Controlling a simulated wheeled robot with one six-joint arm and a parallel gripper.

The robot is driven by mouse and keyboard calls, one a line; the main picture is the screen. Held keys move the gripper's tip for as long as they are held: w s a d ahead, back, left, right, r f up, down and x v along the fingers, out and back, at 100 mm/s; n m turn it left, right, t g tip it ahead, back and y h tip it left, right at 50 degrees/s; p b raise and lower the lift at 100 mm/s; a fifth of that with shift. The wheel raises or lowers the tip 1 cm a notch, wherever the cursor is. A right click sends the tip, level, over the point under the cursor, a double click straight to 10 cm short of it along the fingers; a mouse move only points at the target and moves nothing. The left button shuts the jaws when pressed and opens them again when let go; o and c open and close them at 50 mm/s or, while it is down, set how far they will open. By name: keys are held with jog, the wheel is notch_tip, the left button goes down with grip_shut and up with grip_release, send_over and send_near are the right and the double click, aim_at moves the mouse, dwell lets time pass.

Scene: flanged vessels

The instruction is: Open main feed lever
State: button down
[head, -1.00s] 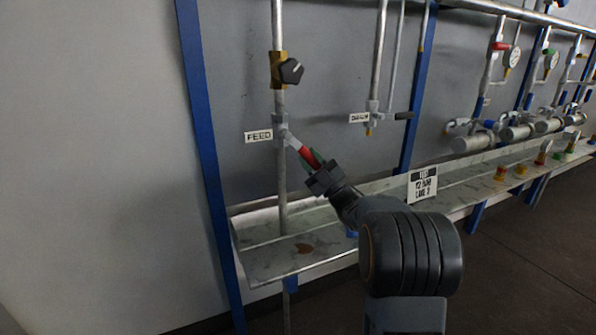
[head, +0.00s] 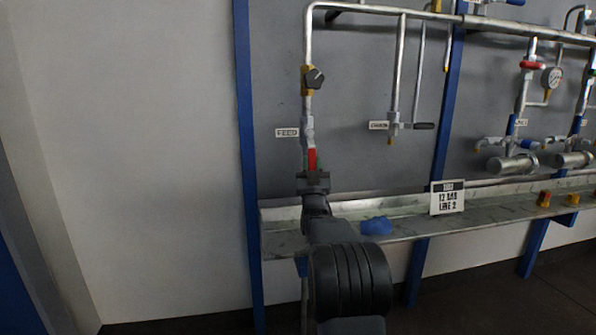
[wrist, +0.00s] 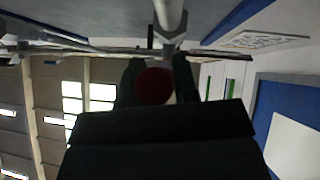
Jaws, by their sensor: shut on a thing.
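The feed lever's red handle (head: 312,155) hangs below a valve body (head: 308,125) on the vertical pipe at the left of the rack. The handle points nearly straight down, in line with the pipe. My gripper (head: 313,170) is shut on its lower end. In the wrist view, the dark red handle (wrist: 153,88) sits between the two dark fingers of my gripper (wrist: 155,70). The small label (head: 287,132) beside the valve is too blurred to read now. My gripper hides the handle's tip.
A brass valve with a black knob (head: 314,78) sits higher on the same pipe. A second valve with a dark handle (head: 424,126) is to the right. A metal trough (head: 400,222) runs below, with a sign (head: 447,197) and a blue object (head: 376,226).

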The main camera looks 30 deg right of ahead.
jog(key=shift+a+m+h, duration=0.1)
jog(key=shift+m+h, duration=0.2)
jog(key=shift+m, duration=0.3)
jog(key=c, duration=0.9)
grip_release()
jog(key=shift+w+a, duration=0.1)
jog(key=shift+p+v, duration=0.3)
jog(key=shift+v, duration=3.45)
jog(key=shift+a+r, duration=0.1)
jog(key=shift+r, duration=0.1)
